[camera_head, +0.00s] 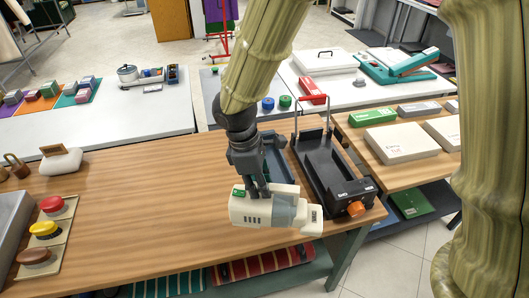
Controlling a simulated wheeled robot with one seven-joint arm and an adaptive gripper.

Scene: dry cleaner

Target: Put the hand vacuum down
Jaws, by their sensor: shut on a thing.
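The hand vacuum (250,210) is cream white with a grey clear middle and a pale nozzle pointing right. It is at the front right of the wooden table (130,215). My gripper (259,192) is shut on the hand vacuum from above, with its dark fingers at the top of the body. I cannot tell whether the vacuum's underside touches the table.
A black tray-like device (325,165) with an orange knob stands close on the right. A blue-green tray (273,160) is partly hidden behind my gripper. Red, yellow and brown round items (45,229) are at the left. The table's middle is clear.

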